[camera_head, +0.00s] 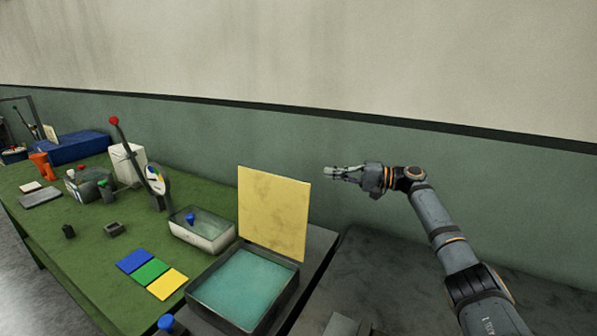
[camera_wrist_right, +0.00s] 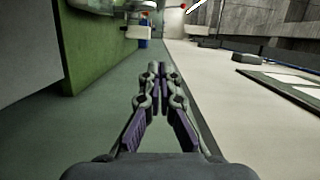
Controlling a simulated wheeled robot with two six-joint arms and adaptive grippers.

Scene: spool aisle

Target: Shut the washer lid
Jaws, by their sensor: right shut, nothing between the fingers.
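The washer (camera_head: 197,295) is an open dark grey square basin with teal liquid inside, at the table's near right end. Its yellow square lid (camera_head: 273,213) stands upright at the basin's back edge, open. My right gripper (camera_head: 330,172) is to the right of the lid's upper right edge, pointing left, with a small visible gap in the picture. Its fingers are shut and empty, as the right wrist view also shows (camera_wrist_right: 157,70). I cannot tell its depth relative to the lid. My left gripper is not in view.
Left of the washer are a white tray (camera_head: 198,238) and blue, green and yellow cards (camera_head: 150,271). A blue-topped object (camera_head: 167,323) stands at the washer's near left. A red-knobbed lever (camera_head: 133,150) rises farther left. The wall (camera_head: 420,160) runs behind. A dark surface (camera_head: 385,265) lies to the right.

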